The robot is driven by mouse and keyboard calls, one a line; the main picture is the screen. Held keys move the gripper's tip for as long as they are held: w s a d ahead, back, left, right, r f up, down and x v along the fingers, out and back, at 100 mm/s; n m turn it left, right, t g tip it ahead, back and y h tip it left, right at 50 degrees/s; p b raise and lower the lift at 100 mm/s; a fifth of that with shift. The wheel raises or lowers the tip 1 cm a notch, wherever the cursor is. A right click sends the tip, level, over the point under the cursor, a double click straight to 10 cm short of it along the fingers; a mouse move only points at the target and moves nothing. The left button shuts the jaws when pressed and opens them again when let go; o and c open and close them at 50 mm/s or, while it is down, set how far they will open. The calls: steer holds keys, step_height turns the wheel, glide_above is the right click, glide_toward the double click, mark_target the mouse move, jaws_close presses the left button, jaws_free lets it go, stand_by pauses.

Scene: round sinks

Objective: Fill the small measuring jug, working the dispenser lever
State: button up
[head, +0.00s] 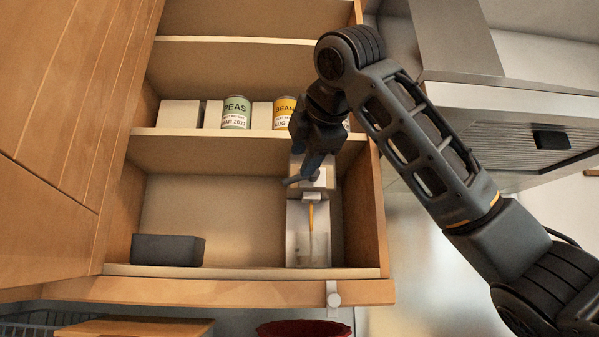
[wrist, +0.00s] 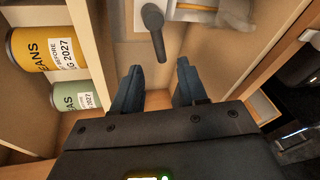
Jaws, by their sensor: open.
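The pale dispenser (head: 296,192) stands on the lower cabinet shelf at the right. Its dark grey lever (head: 297,182) sticks out from the front; the lever (wrist: 153,28) also shows in the wrist view. A thin amber stream (head: 311,218) runs from the spout into the clear measuring jug (head: 320,250) below. The jug's fill level is hard to read. My gripper (head: 314,170) is open and empty in front of the dispenser, at the lever. In the wrist view the lever's end lies about between my fingertips (wrist: 159,68); I cannot tell whether they touch it.
A dark grey box (head: 168,250) stands at the left of the same shelf. A peas can (head: 236,112), a beans can (head: 285,110) and white boxes (head: 180,114) fill the shelf above. The cabinet's right wall (head: 366,215) is close beside the dispenser. The shelf middle is clear.

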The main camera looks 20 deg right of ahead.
mark_target(294, 178)
steer(key=p+x, duration=0.1)
steer(key=x, duration=0.6)
steer(key=shift+w+p, duration=0.15)
steer(key=shift+p, duration=0.25)
steer(key=shift+c, duration=0.4)
jaws_close()
